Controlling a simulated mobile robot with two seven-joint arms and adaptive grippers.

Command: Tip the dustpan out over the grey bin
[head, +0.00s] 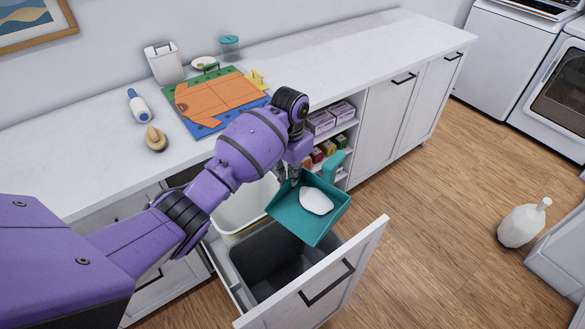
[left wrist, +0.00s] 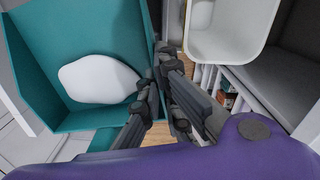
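The teal dustpan (head: 292,212) is in the air above the pulled-out bin drawer, with a smooth white heap (head: 316,201) lying in it. Its stubby handle (head: 333,165) points away at the back right. My left gripper (head: 293,180) is closed on the pan's rim. In the left wrist view the fingers (left wrist: 162,62) pinch the wall of the dustpan (left wrist: 60,35), and the white heap (left wrist: 98,80) rests inside. The grey bin (head: 262,252) stands open in the drawer below, partly covered by the pan. My right gripper is out of view.
A white bin (head: 243,208) sits behind the grey one. The drawer front (head: 318,280) juts out over the wooden floor. Open shelves with boxes (head: 320,122) are close to the dustpan.

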